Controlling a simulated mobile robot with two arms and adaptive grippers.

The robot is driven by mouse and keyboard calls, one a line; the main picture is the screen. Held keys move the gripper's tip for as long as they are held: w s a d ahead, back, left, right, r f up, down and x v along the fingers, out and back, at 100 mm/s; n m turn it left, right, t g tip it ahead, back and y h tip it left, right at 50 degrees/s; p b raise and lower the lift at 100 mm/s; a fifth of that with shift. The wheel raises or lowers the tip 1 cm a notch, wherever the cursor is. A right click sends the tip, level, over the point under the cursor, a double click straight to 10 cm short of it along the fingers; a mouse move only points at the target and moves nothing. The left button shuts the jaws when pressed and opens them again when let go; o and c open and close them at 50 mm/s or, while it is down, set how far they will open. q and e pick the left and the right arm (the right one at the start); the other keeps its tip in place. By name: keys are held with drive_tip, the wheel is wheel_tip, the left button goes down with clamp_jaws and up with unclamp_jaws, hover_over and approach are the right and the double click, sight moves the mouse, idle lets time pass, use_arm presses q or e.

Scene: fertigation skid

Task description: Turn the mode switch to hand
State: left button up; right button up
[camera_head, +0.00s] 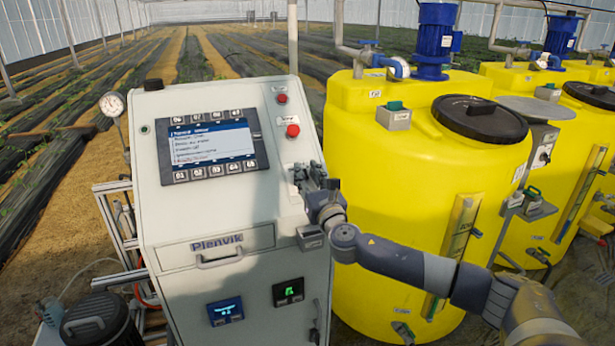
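The grey control cabinet (218,120) stands left of centre with its sloped panel facing me. My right gripper (306,172) is at the panel's right edge, below the red buttons, with its fingers pointing at the panel. I cannot make out the mode switch; the gripper covers the part of the panel in front of it. Whether the fingers touch anything, and whether they are open or shut, is too small to tell. My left gripper is not in view.
The panel carries a lit screen (211,145), an upper red button (281,98) and a lower red button (292,131). A pull handle (219,258) sits low on the cabinet. A yellow tank (400,170) stands close on the right, behind my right arm. A gauge (112,104) stands at left.

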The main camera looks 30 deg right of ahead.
drive_tip(key=shift+f, duration=0.15)
drive_tip(key=v, duration=1.2)
idle(0.4)
